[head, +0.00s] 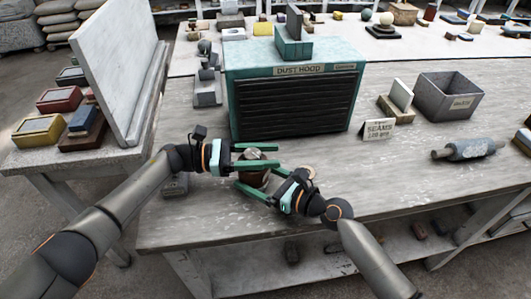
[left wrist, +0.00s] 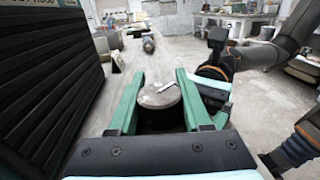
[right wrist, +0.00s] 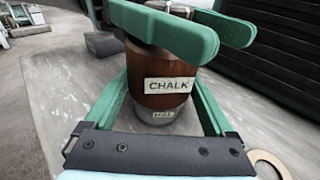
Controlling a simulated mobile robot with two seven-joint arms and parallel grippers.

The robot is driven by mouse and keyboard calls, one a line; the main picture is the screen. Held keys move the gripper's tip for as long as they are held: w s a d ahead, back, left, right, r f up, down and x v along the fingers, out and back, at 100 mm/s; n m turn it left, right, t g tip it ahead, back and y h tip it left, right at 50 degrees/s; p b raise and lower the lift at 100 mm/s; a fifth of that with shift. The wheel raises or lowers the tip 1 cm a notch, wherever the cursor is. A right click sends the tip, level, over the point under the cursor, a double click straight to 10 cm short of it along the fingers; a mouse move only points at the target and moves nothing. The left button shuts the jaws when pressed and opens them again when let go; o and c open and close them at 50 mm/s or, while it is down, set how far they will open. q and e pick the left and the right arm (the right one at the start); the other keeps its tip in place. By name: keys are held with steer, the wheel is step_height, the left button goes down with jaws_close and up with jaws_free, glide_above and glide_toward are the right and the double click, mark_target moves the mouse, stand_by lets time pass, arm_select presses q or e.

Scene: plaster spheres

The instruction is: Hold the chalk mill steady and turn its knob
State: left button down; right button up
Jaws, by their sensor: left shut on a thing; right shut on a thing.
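The chalk mill (head: 252,179) stands upright near the table's front edge. In the right wrist view it is a brown cylinder (right wrist: 150,66) with a "CHALK" label and a grey lower part. My right gripper (head: 253,183) is shut around its body, low down, with one finger on each side. My left gripper (head: 272,156) is shut at the mill's top, above the right one; its green fingers cross the top of the right wrist view (right wrist: 170,27). The left wrist view shows the round grey top of the knob (left wrist: 158,96), with a pale strip, between the left fingers.
A teal dust hood (head: 290,100) with dark slats stands close behind the mill. A "SEAMS" card (head: 379,129), a grey bin (head: 450,97) and a roller (head: 468,149) are to the right. A flat ring (right wrist: 268,163) lies beside my right gripper.

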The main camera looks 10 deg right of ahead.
arm_select(q)
steer(key=shift+s+m+g, duration=0.2)
steer(key=shift+m+g, duration=0.2)
steer(key=shift+g, duration=0.2)
steer(key=shift+c, duration=1.6)
jaws_free()
steer(key=shift+a, duration=0.15)
steer(key=w+a, duration=0.2)
steer(key=a, duration=0.9)
steer(key=shift+w+a, duration=0.15)
steer(key=shift+a, duration=0.15)
